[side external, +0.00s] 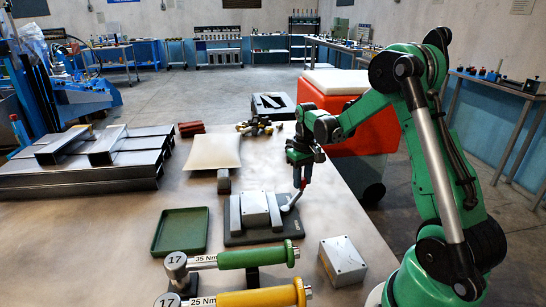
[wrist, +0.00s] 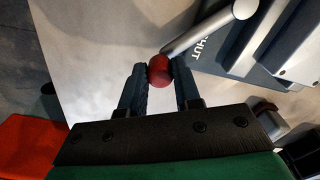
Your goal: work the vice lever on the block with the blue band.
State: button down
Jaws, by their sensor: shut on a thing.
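The vice block (side external: 255,210) is a light grey body on a dark base plate (side external: 262,237), near the middle of the table. I cannot clearly make out a blue band on it. Its pale lever (side external: 291,200) rises at the block's right side. In the wrist view the lever (wrist: 200,36) ends in a red knob (wrist: 159,70). My gripper (wrist: 160,80) is shut on this knob, one finger on each side. In the side view my gripper (side external: 301,184) points down at the lever's top. Lettering ending in "HUT" shows on the base plate (wrist: 222,48).
A green tray (side external: 181,232) lies left of the vice. Torque wrenches with green (side external: 250,257) and yellow (side external: 255,298) handles lie in front. A grey box (side external: 342,261) stands front right. Stacked metal bars (side external: 85,160) fill the left. An orange bin (side external: 365,130) stands beyond the table edge.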

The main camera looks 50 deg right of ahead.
jog(key=shift+s, duration=0.1)
jog(key=shift+s+m, duration=1.05)
jog(key=shift+m, duration=0.55)
jog(key=s+m, duration=0.2)
jog(key=shift+a+m, duration=0.3)
jog(key=shift+a, duration=0.05)
jog(key=s+m, duration=0.1)
jog(key=a+m, duration=0.1)
jog(key=shift+s+m, duration=0.35)
jog(key=shift+m, duration=0.05)
jog(key=m, duration=0.1)
jog(key=s+a+m, duration=0.1)
jog(key=shift+s+a+m, duration=0.2)
jog(key=shift+a+m, duration=0.05)
jog(key=shift+m, duration=0.05)
jog(key=a+m, duration=0.1)
jog(key=s+a+m, duration=0.1)
jog(key=m, duration=0.1)
jog(key=a+m, duration=0.1)
jog(key=shift+s, duration=0.25)
jog(key=shift+s+a+m, duration=0.1)
jog(key=shift+a+m, duration=0.7)
jog(key=shift+m, duration=0.4)
jog(key=shift+s+a+m, duration=0.1)
jog(key=shift+a+m, duration=0.65)
jog(key=shift+m, duration=0.45)
jog(key=shift+a, duration=0.1)
